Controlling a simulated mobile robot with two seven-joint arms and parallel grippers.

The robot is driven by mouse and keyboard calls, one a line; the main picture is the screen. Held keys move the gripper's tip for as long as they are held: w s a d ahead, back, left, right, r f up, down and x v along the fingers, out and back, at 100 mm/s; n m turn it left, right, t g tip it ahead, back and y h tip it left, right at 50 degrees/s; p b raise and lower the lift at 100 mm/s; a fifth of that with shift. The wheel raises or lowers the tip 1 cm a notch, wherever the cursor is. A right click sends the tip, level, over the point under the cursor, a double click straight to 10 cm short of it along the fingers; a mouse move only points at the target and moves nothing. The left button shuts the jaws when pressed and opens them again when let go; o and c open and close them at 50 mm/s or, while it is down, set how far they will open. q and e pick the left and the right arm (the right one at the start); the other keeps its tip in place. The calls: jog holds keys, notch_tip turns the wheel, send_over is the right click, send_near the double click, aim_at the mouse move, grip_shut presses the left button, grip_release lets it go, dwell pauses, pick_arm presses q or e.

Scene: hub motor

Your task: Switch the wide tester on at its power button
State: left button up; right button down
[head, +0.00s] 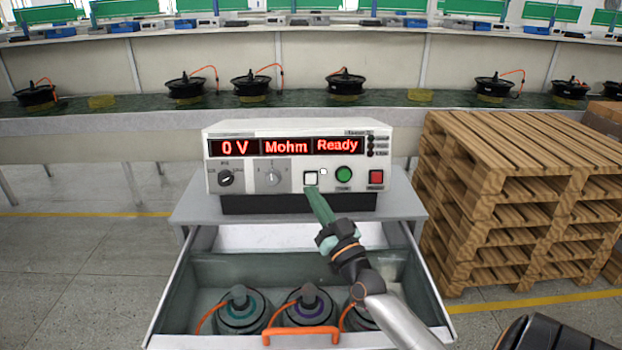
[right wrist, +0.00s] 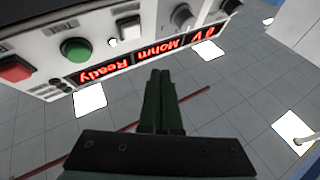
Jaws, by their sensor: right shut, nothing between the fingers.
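The wide tester (head: 290,130) is a white box on a grey cart. Its red display is lit and reads "0 V", "Mohm" and "Ready". On its front are a white square button (head: 311,178), a green round button (head: 344,174), a red button (head: 376,177) and two knobs. My right gripper (head: 312,190) is shut and empty, its fingertips just below the white square button in the head view. In the right wrist view the shut fingers (right wrist: 160,75) show in front of the panel, and the white button (right wrist: 130,29) is visible. I cannot tell whether they touch. My left gripper is out of view.
Below the tester, an open drawer (head: 170,300) with an orange handle (head: 300,332) holds hub motors (head: 240,310). Stacked wooden pallets (head: 520,200) stand close on the right. A long bench (head: 130,118) with several motors runs behind. Floor on the left is clear.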

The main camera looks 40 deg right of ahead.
jog(key=s+a+r+p, duration=0.1)
jog(key=s+a+p, duration=0.2)
jog(key=s+a, duration=0.1)
jog(key=shift+s+a+r+p, duration=0.15)
jog(key=shift+s+r+p, duration=0.2)
jog(key=shift+s, duration=0.25)
